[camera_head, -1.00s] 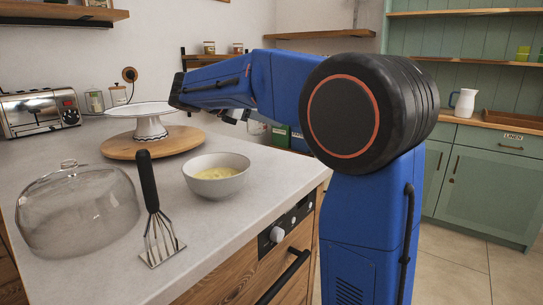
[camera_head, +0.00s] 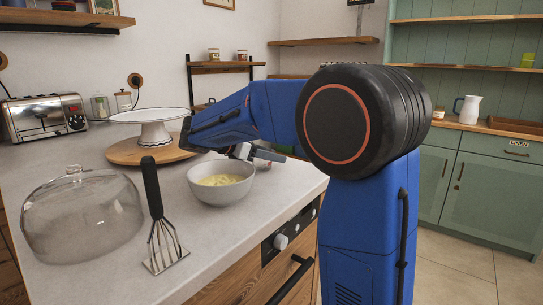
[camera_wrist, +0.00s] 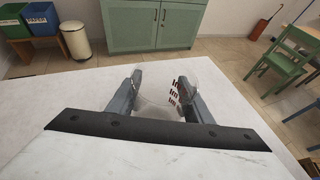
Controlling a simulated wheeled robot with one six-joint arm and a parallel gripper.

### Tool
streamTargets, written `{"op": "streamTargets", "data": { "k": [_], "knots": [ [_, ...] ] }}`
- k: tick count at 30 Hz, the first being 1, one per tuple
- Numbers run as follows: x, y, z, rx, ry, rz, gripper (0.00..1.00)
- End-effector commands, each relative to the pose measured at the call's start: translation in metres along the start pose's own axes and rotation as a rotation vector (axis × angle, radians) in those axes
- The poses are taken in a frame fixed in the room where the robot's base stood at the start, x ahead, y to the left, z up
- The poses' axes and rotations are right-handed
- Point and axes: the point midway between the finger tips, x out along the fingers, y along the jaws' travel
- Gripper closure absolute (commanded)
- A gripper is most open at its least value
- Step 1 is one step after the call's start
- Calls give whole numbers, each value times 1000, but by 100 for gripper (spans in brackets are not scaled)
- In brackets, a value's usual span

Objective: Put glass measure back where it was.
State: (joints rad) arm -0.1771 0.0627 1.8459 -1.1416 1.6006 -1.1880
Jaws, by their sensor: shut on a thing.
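The glass measure (camera_wrist: 176,93) is clear, with red markings on its side, and shows between the two fingers in the wrist view. My gripper (camera_wrist: 155,92) is shut on it, above the pale worktop. In the head view my gripper (camera_head: 262,153) is behind the grey bowl's rim, partly hidden by my arm. I cannot make out the glass measure in that view. The wrist view does not clearly show whether its base touches the worktop.
The grey bowl (camera_head: 205,190) of yellow food stands close to my gripper. A masher (camera_head: 152,190), a glass dome (camera_head: 80,220), a white cake stand (camera_head: 155,134) on a wooden board (camera_head: 125,153) and a toaster (camera_head: 45,118) share the worktop (camera_head: 130,275).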

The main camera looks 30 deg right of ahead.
Motion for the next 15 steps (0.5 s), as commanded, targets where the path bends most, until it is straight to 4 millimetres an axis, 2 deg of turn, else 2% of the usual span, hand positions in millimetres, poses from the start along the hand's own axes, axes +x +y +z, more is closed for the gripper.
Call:
{"op": "streamTargets", "data": {
  "k": [5,6,8,15],
  "knots": [
    [1,0,-2,0,0,0,80],
    [1,0,-2,0,0,0,49],
    [1,0,-2,0,0,0,35],
    [1,0,-2,0,0,0,35]
  ]
}}
